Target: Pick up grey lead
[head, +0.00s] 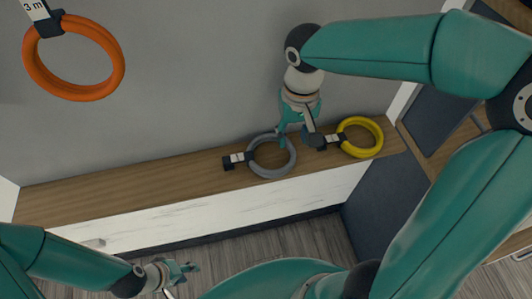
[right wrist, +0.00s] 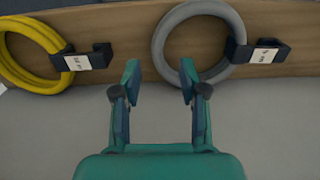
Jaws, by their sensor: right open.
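The grey lead (head: 273,172) is a coiled ring lying on the wooden shelf top, with a dark tagged clip (head: 236,160) at its left in the head view. It also shows in the right wrist view (right wrist: 164,41), with its tagged clip at its right. My right gripper (head: 294,136) is open and empty, over the shelf at the upper right of the grey ring. In the right wrist view its fingers (right wrist: 160,82) point toward the shelf, with the right fingertip close to the ring's edge. My left gripper (head: 184,270) is low in the head view, away from the shelf, its fingers apart.
A yellow lead (head: 378,137) with a dark tagged clip lies just right of the grey one. An orange lead (head: 74,93) with a "3 m" tag is at the upper left. The shelf top (head: 120,185) is bare on the left. Dark panels (head: 385,205) stand at the right.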

